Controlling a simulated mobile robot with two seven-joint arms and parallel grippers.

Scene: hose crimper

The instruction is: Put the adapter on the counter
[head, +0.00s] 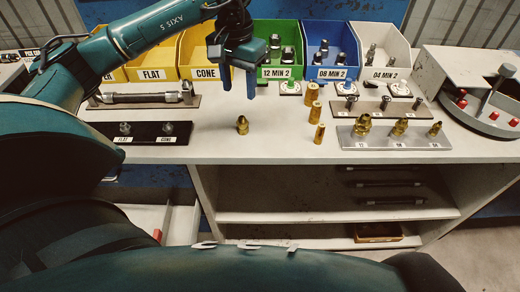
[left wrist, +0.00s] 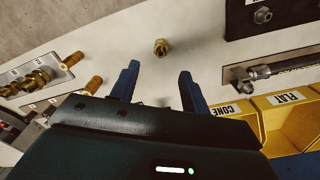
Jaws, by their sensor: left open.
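A small brass adapter (head: 242,125) stands alone on the white counter (head: 275,148), near the middle. It also shows in the left wrist view (left wrist: 161,47), beyond and between the fingertips. My left gripper (head: 238,85) is open and empty, with its blue fingers pointing down above the counter and behind the adapter. The fingers also show in the left wrist view (left wrist: 158,75), apart from the adapter. My right gripper is not in view.
Yellow, green, blue and white bins line the back. Brass cylinders (head: 312,112) stand right of the adapter. A metal plate with brass fittings (head: 390,142) lies further right, by the crimper (head: 480,90). A hose tray (head: 140,98) and black plate (head: 150,128) lie left.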

